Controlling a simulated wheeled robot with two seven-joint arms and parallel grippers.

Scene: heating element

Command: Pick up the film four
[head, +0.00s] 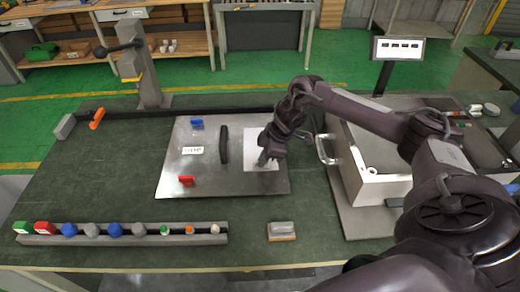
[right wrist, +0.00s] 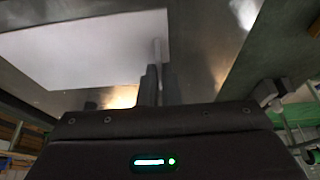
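The film, a white rectangular sheet (head: 256,146), lies on the right part of a grey metal plate (head: 215,178) in the head view. It also shows as a pale sheet (right wrist: 80,48) in the right wrist view. I cannot read a number on it. My right gripper (head: 264,160) is over the film's right side and hides part of it. In the right wrist view its narrow fingers (right wrist: 157,72) are together at the film's edge. I cannot tell whether any film is between them. My left gripper is not in view.
On the plate are a black bar handle (head: 224,145), a white label (head: 193,150), a blue clip (head: 197,124) and a red clip (head: 186,181). A rail (head: 130,239) with several coloured parts runs along the front. A metal box (head: 385,165) stands at right.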

